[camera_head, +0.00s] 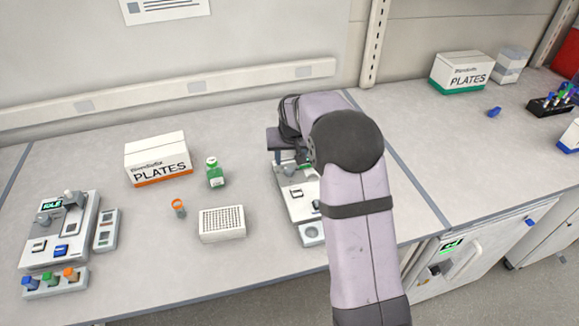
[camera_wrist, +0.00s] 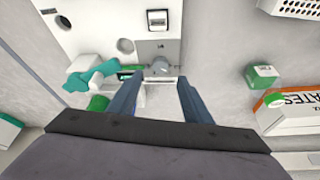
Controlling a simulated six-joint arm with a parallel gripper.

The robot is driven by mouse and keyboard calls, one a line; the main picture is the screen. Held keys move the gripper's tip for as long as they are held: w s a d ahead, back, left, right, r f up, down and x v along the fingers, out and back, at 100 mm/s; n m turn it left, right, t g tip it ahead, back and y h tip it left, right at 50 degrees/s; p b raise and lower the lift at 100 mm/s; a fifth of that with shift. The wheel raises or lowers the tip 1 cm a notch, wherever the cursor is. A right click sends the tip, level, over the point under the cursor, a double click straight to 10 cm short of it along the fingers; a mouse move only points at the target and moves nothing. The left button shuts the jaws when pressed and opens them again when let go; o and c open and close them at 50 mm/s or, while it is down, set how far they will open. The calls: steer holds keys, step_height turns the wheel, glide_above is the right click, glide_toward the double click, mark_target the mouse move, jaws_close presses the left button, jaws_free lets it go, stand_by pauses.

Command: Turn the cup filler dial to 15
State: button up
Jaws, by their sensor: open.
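The white device (camera_head: 294,190) under my arm stands in the middle of the bench; my arm hides part of it in the head view. In the wrist view its white body (camera_wrist: 95,25) has a grey panel (camera_wrist: 170,48) with a small round grey knob (camera_wrist: 160,67), which looks like the dial. My gripper (camera_wrist: 158,82) is open, its two dark blue fingers apart. The knob appears between and just beyond the fingertips, with no contact visible. I cannot read any number on the dial. A teal part (camera_wrist: 92,76) and a green display (camera_wrist: 130,74) lie left of the knob.
A second device with a lit display (camera_head: 50,205) stands at the left. A white well plate (camera_head: 222,222), a green-capped bottle (camera_head: 214,172), an orange ring-topped item (camera_head: 178,207) and a plates box (camera_head: 158,158) lie between. Bench space around them is clear.

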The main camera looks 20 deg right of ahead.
mark_target(289, 169)
steer(key=shift+p+x, duration=1.5)
steer(key=shift+x, duration=2.05)
steer(key=shift+s, duration=0.1)
steer(key=shift+c, duration=0.7)
steer(key=c, duration=0.9)
